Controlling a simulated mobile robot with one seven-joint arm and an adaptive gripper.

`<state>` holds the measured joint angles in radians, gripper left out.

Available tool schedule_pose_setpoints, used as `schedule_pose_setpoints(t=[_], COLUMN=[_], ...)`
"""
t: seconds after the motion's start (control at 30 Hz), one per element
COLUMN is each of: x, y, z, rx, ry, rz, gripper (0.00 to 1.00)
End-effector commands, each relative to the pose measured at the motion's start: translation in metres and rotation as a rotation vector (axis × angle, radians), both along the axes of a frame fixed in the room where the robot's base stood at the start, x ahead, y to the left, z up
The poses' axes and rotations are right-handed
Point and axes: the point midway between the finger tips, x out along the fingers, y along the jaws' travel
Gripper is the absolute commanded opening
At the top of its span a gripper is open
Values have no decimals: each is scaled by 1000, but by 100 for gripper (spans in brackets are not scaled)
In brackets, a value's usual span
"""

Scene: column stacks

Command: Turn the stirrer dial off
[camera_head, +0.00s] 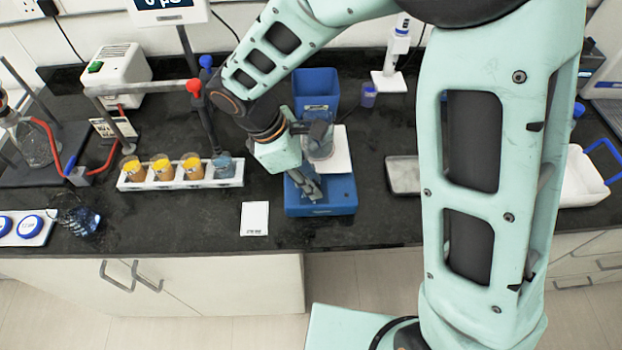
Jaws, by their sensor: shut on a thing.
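The stirrer (338,194) is a blue box with a white top plate (342,152), standing near the front edge of the dark bench. A glass vessel (319,150) stands on the plate, partly covered by my wrist. My gripper (312,192) points down at the left part of the stirrer's front face. Its fingers are closed there, on the dial by their position. The dial itself is hidden by the fingers, so its setting cannot be read.
A white rack (180,181) with several jars is to the left. A blue container (316,92) stands behind the stirrer. A white card (255,218) lies at the front left, and a grey tray (404,176) is to the right. The bench just right of the stirrer is clear.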

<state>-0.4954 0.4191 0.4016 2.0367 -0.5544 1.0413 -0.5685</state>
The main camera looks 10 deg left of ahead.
Motion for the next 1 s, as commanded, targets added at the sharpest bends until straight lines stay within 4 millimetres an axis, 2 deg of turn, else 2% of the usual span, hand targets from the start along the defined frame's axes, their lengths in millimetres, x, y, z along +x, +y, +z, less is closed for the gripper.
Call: schedule_pose_setpoints(t=[0.37, 0.4, 0.47, 0.8, 0.87, 1.0], x=[1, 1, 1, 0, 0, -2], y=[1, 1, 1, 2, 4, 13], z=[1, 1, 1, 3, 8, 29], rx=[3, 3, 2, 0, 2, 4], ry=[-4, -4, -3, -2, -3, -5], rz=[8, 8, 8, 6, 6, 6], gripper=[0, 23, 29, 29, 29, 29])
